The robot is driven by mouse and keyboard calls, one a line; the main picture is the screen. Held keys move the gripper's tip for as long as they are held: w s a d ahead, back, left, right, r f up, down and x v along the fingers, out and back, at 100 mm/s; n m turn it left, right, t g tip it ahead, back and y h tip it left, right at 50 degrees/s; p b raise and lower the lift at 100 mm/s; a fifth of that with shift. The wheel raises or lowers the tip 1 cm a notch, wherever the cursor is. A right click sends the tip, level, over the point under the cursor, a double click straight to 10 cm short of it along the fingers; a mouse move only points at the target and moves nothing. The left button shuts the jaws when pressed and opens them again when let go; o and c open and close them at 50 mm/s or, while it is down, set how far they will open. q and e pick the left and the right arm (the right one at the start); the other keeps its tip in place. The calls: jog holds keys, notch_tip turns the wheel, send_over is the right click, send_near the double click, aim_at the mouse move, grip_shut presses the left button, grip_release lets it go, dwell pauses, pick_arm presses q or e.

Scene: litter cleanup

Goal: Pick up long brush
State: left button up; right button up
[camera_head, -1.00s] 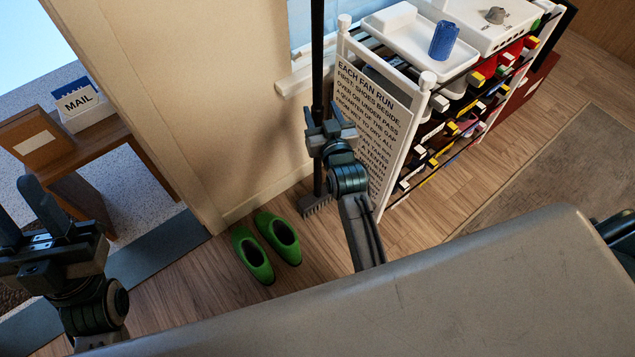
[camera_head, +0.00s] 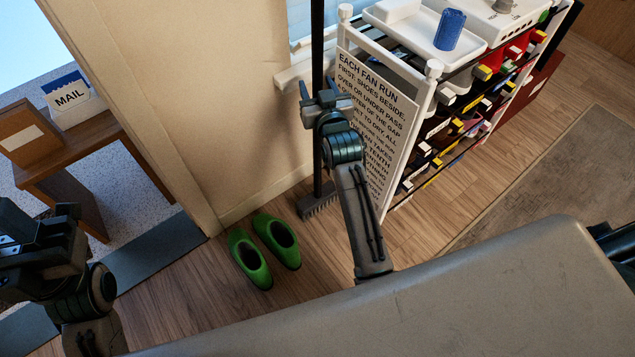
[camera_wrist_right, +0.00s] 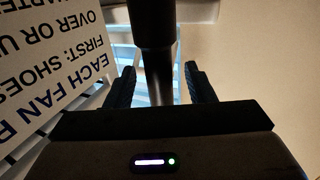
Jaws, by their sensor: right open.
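The long brush (camera_head: 318,60) stands upright against the wall, with a thin black handle and a grey bristle head (camera_head: 319,203) on the floor. My right gripper (camera_head: 318,97) is open at the handle, about midway up in the head view. In the right wrist view the dark handle (camera_wrist_right: 154,50) runs down between the two open fingers (camera_wrist_right: 158,85), with a gap on each side. Part of the handle is hidden behind my right gripper and wrist. My left gripper (camera_head: 20,230) is at the left edge of the head view, partly cut off, away from the brush.
A wooden table with a mail box (camera_head: 72,100) is at left. A blue cup (camera_head: 450,30) stands on the rack.

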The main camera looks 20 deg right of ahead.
grip_shut()
jog(key=shift+r, duration=0.2)
